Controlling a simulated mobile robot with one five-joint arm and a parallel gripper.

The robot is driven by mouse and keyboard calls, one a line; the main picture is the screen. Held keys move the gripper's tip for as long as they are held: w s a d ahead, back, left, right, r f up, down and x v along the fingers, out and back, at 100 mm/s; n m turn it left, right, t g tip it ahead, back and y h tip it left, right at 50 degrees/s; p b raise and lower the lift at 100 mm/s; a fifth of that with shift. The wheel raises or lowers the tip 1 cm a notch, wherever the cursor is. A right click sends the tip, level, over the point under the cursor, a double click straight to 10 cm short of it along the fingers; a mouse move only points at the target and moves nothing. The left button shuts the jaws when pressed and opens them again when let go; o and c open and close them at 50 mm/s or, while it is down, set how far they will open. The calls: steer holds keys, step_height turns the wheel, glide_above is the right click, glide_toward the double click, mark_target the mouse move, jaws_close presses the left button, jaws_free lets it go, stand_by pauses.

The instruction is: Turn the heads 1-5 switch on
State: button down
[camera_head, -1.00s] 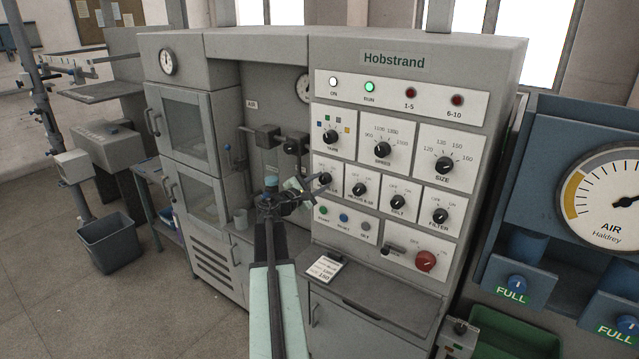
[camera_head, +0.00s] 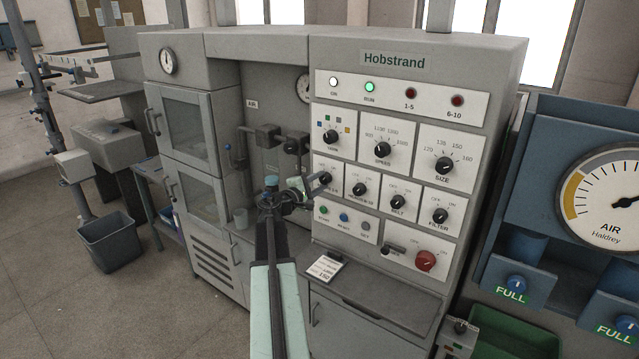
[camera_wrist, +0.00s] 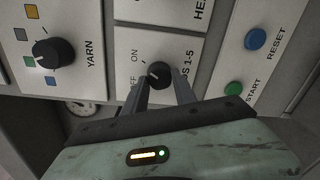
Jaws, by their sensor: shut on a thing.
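The heads 1-5 switch is a small black round knob (camera_wrist: 159,73) on a white plate in the wrist view, with ON and OFF printed to its left. A small pale mark shows on the knob's left side; I cannot tell exactly which word it points to. My gripper (camera_wrist: 160,86) is shut on the knob, one finger at each side. In the head view my gripper (camera_head: 316,184) reaches the left end of the lower knob row and partly covers the knob (camera_head: 325,178). The red 1-5 lamp (camera_head: 410,93) looks dark.
The YARN knob (camera_wrist: 52,53) sits beside the switch plate. The green START button (camera_wrist: 234,88) and blue RESET button (camera_wrist: 255,39) are close on the other side. The HEADS 6-10 knob (camera_head: 359,188) is just right. The green RUN lamp (camera_head: 369,87) is lit.

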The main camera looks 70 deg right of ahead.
steer(key=c, duration=1)
jaws_free()
steer(key=v, duration=0.8)
steer(key=shift+d, duration=0.1)
